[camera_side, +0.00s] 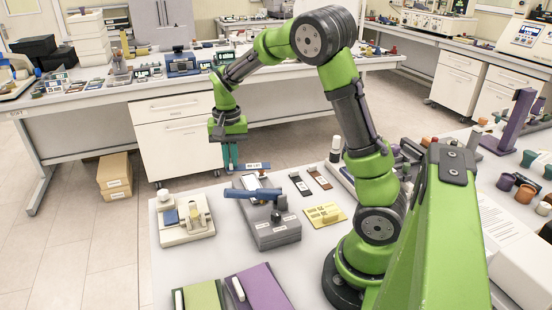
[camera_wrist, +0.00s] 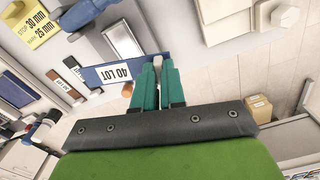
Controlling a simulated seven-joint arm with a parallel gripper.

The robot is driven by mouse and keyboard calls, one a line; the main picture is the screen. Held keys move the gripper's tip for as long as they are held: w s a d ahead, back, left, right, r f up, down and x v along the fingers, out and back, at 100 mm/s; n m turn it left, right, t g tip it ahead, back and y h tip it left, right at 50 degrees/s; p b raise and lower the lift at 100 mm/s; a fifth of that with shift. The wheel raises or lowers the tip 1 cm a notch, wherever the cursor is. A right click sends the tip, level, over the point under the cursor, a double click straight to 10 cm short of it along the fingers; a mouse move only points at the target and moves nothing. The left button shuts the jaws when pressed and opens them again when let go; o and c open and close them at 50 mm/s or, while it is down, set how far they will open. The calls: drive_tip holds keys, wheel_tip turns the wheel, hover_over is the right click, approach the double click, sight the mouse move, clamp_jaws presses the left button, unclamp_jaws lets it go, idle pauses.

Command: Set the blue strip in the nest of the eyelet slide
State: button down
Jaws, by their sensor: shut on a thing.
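The blue strip (camera_side: 255,167) carries a white label and is held at one end by my gripper (camera_side: 231,166), above the bench. In the wrist view the blue strip (camera_wrist: 92,76) reads "40 LOT" and reaches left from the teal fingertips (camera_wrist: 157,66), which are shut on it. Below is a grey fixture (camera_side: 277,236) with a blue lever (camera_side: 252,194) and a pale recess; it also shows in the wrist view as a grey body with a shiny recess (camera_wrist: 122,38). I cannot tell for certain that this is the eyelet slide. The strip is apart from it.
A cream fixture (camera_side: 204,232) with a blue pad stands left of the grey one. Green (camera_side: 200,296) and purple (camera_side: 262,287) blocks lie in front. The air around the strip looks clear.

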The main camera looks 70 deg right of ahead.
sight(249, 178)
drive_tip(key=s+a+r+n, duration=0.2)
drive_tip(key=a+r+n, duration=0.35)
drive_tip(key=n, duration=0.65)
drive_tip(key=d+m, duration=0.1)
drive_tip(key=d, duration=0.1)
drive_tip(key=d+f+m, duration=0.1)
drive_tip(key=d+m, duration=0.1)
drive_tip(key=d+f+m, duration=0.1)
drive_tip(key=d+m, duration=0.1)
drive_tip(key=shift+w+d, duration=0.15)
drive_tip(key=w+d+f+m, duration=0.15)
drive_tip(key=d+m, duration=0.55)
drive_tip(key=m, duration=1.5)
wheel_tip(249, 178, down, 10)
drive_tip(key=shift+s+d, duration=0.1)
drive_tip(key=shift+s, duration=0.05)
drive_tip(key=shift+f, duration=0.1)
drive_tip(key=c, duration=1.2)
unclamp_jaws()
